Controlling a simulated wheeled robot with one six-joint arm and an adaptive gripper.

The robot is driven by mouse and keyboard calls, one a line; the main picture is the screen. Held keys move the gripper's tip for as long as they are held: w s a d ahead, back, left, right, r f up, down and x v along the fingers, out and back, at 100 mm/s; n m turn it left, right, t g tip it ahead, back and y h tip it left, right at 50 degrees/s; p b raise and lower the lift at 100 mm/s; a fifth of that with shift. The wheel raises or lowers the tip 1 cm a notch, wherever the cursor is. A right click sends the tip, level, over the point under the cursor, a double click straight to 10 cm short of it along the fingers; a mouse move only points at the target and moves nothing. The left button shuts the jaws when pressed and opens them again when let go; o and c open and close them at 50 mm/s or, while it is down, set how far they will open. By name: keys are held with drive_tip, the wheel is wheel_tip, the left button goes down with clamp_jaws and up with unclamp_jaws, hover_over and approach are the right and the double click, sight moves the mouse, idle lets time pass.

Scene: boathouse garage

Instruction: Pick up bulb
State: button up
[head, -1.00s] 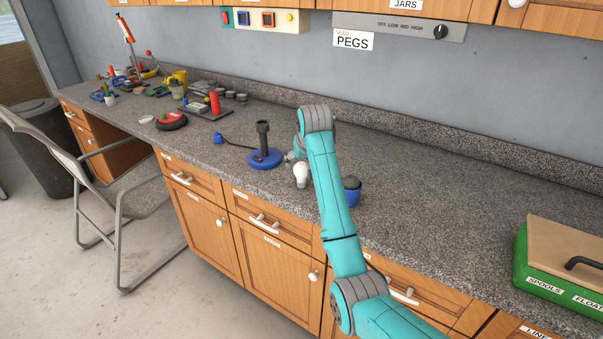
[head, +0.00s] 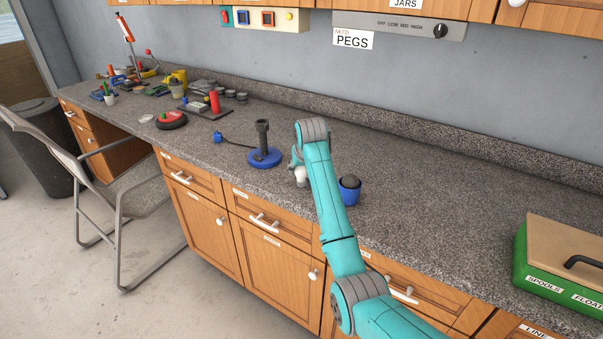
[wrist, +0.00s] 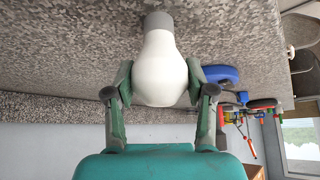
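A white bulb (wrist: 160,72) with a grey base stands on the grey speckled counter (head: 420,185), base down. It also shows in the head view (head: 301,175), partly covered from above by my arm. My gripper (wrist: 160,83) is around the bulb, one green finger on each side of its round part. No clear gap shows at the widest part, but I cannot tell if the fingers press on it. In the head view my gripper is mostly hidden behind my teal arm.
A blue cup (head: 349,193) holding a dark round thing stands close to the right of my arm. A dark post on a blue round base (head: 264,150) stands left of the bulb. Several tools crowd the far left counter. A green box (head: 560,260) is at right; the counter between is clear.

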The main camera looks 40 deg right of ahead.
drive_tip(key=c, duration=0.3)
drive_tip(key=shift+c, duration=0.2)
wheel_tip(320, 180, up, 10)
drive_tip(key=shift+f, duration=0.1)
